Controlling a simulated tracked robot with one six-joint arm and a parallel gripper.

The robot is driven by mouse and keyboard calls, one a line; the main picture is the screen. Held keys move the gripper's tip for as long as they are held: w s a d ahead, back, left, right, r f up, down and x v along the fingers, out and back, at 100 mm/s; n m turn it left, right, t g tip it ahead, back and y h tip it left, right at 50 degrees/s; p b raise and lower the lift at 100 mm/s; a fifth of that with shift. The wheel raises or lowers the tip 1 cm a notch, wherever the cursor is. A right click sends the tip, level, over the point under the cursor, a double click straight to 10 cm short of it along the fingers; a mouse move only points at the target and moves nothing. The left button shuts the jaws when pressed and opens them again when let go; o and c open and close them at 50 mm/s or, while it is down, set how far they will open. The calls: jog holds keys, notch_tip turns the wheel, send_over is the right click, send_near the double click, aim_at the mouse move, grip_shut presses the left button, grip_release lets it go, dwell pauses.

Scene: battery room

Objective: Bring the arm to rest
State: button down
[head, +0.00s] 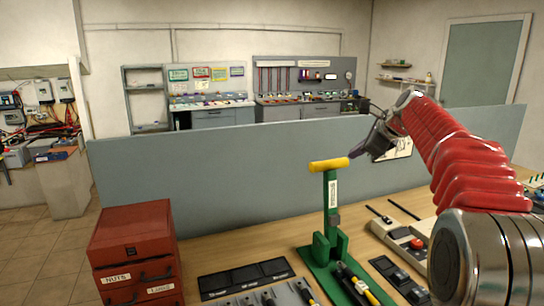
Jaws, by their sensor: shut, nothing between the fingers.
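My arm reaches up from the lower right in a red ribbed sleeve, bent at the top. My gripper (358,152) hangs at its end, tilted down to the left, in front of the grey-blue partition. It is shut and empty. Its tips are just above and right of the yellow handle (329,165) of a green press-like stand; I cannot tell whether they touch it. The green stand (331,205) is upright on the wooden bench (225,255).
A red drawer cabinet (133,232) stands at the bench's left. Black trays (245,278) and tools lie in front. A control box with a red button (416,243) is right of the stand. The partition (210,178) runs behind. Open floor lies left.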

jog(key=s+a+f+n+g+h, duration=0.1)
jog(key=s+a+f+n, duration=0.2)
jog(key=s, duration=1.2)
jog(key=s+a+f+n+g+h, duration=0.1)
jog(key=s+a+f+n, duration=0.2)
jog(key=s+f+n, duration=0.7)
jog(key=s+a+f+n+g+h, duration=0.1)
jog(key=s+f+n, duration=0.6)
jog(key=s, duration=1.4)
jog(key=shift+s+a+n+g, duration=0.35)
jog(key=shift+a+n+g, duration=0.15)
jog(key=shift+a+n, duration=1)
